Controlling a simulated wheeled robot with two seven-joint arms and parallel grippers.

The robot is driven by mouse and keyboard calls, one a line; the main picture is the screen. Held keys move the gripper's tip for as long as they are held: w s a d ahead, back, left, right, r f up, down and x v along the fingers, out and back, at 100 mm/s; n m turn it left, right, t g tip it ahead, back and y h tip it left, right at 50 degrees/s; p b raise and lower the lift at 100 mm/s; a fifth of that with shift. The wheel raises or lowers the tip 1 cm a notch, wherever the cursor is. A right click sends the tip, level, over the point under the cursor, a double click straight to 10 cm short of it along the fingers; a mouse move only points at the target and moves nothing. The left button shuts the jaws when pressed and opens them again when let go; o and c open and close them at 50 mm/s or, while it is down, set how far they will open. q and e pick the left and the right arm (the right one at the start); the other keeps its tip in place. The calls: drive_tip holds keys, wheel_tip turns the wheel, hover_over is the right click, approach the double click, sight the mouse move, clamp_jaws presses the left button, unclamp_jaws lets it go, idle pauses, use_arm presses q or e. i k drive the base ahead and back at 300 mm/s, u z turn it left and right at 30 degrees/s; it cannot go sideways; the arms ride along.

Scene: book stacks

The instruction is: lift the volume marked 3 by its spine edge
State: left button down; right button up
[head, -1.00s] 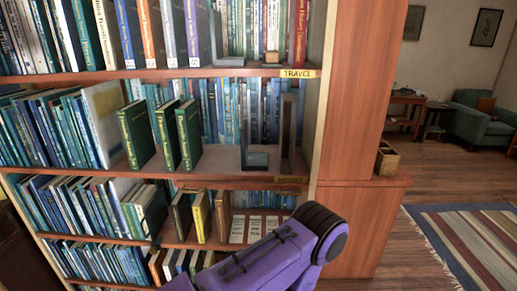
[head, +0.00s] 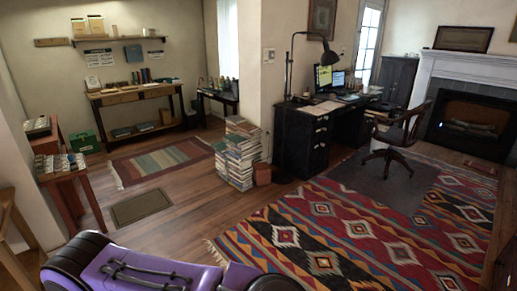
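No volume marked 3 can be made out in the head view now. Stacked books (head: 238,155) stand in a tall pile on the wood floor beside the wall corner, too far off to read any marks. A few small books (head: 146,75) stand on the long desk (head: 140,93) at the back left. A purple arm link of mine crosses the bottom left of the view. Neither of my grippers shows.
A patterned rug (head: 330,235) covers the floor at the right. A black desk (head: 305,138) with a lamp and a swivel chair (head: 400,140) stand behind it. A side table (head: 62,170) is at the left. Bare wood floor (head: 190,205) lies between.

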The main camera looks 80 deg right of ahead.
sight(236, 140)
drive_tip(key=z, duration=1.5)
drive_tip(key=i, duration=5.1)
drive_tip(key=z, duration=2.3)
